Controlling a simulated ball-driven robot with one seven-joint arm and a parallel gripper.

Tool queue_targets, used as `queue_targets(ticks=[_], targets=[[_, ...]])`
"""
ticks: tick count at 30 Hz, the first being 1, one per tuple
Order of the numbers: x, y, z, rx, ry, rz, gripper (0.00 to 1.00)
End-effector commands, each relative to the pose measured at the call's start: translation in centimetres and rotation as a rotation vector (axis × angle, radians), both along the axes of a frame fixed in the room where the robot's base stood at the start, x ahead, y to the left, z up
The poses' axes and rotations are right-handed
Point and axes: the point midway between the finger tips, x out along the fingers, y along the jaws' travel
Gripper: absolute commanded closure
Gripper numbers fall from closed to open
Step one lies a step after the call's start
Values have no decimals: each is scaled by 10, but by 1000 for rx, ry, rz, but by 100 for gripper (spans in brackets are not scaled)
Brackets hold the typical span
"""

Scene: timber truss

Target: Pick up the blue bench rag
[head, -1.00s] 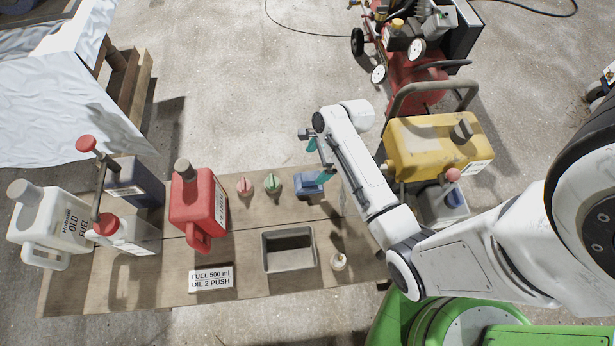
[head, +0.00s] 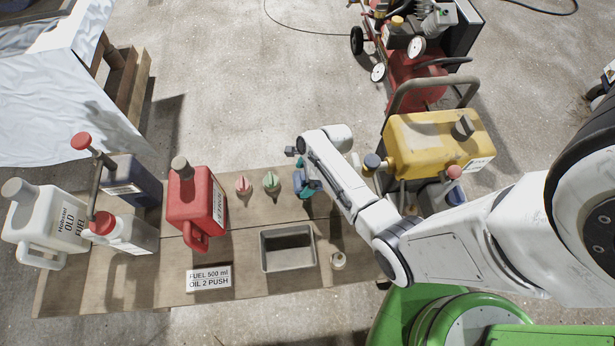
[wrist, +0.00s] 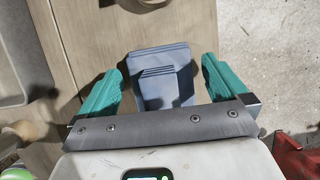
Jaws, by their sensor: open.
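The blue bench rag (wrist: 162,84) is a folded, layered blue-grey cloth lying on the wooden bench, near its edge. In the wrist view it sits between the two teal fingers of my gripper (wrist: 163,82), with a gap showing on each side. In the head view my gripper (head: 306,184) is over the far right part of the bench. There the rag (head: 298,181) is mostly hidden by the gripper and shows only as a bit of blue. My gripper is open and its fingers stand either side of the rag.
On the bench (head: 120,285) are a metal tray (head: 262,252), a small white bottle (head: 338,261), red (head: 243,185) and green (head: 270,182) capped items, a red fuel can (head: 190,205) and a label block (head: 209,278). A yellow can (head: 425,140) stands to the right.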

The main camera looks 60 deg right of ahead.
Motion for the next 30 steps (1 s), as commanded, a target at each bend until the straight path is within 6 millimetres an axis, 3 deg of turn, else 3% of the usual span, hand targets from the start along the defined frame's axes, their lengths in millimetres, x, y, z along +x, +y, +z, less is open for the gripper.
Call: queue_targets(ticks=[9,26,30], targets=[[1,1,-5,0,0,0,1],[1,1,-5,0,0,0,55],[1,1,-5,-1,-1,0,57]])
